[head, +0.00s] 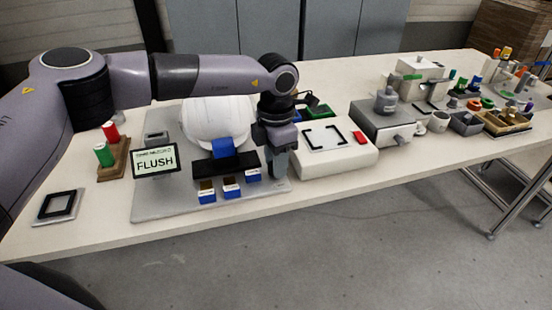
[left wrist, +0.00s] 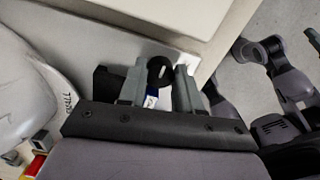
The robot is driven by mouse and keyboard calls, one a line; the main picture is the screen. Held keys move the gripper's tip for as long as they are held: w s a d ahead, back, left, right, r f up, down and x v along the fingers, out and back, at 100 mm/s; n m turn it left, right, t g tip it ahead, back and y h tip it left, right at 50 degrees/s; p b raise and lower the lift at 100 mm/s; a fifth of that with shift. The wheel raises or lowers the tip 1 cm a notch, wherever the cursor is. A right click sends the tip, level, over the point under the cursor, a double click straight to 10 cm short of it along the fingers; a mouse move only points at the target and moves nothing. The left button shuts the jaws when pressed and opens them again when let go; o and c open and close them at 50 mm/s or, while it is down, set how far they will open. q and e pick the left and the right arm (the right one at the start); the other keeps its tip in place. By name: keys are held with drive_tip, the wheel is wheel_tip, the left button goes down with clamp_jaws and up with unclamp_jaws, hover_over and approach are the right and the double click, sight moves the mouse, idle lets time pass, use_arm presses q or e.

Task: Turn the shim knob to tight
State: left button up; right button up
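My left gripper (head: 275,176) points down at the right end of the grey board, beside the white helmet shell (head: 216,122). In the left wrist view its two fingers (left wrist: 160,84) stand apart with a round black knob (left wrist: 159,68) between their tips. I cannot tell whether they press on the knob. The knob is hidden behind the gripper in the head view. A small display (head: 155,161) on the board reads FLUSH. My right gripper is not in the head view; grey and dark arm parts at the right of the left wrist view may include it.
Several blue-fronted blocks (head: 230,191) line the board's front. A white box (head: 331,149) with a black frame mark and a red patch stands just right of the gripper. Red and green cylinders (head: 104,154) stand at left. Bare table lies in front of the white box.

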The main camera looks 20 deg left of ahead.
use_arm(q)
drive_tip(key=shift+m, duration=0.3)
drive_tip(key=m, duration=0.3)
drive_tip(key=shift+m+b, duration=0.3)
drive_tip(key=shift+m, duration=0.1)
drive_tip(key=m, duration=0.4)
drive_tip(key=shift+s, duration=0.1)
drive_tip(key=m+b, duration=0.1)
drive_tip(key=m, duration=0.4)
drive_tip(key=shift+m, duration=0.4)
drive_tip(key=shift+r+m+b, duration=0.1)
drive_tip(key=shift+m+b, duration=0.25)
drive_tip(key=shift+m, duration=1.55)
drive_tip(key=o, duration=1)
drive_tip(key=shift+o, duration=0.2)
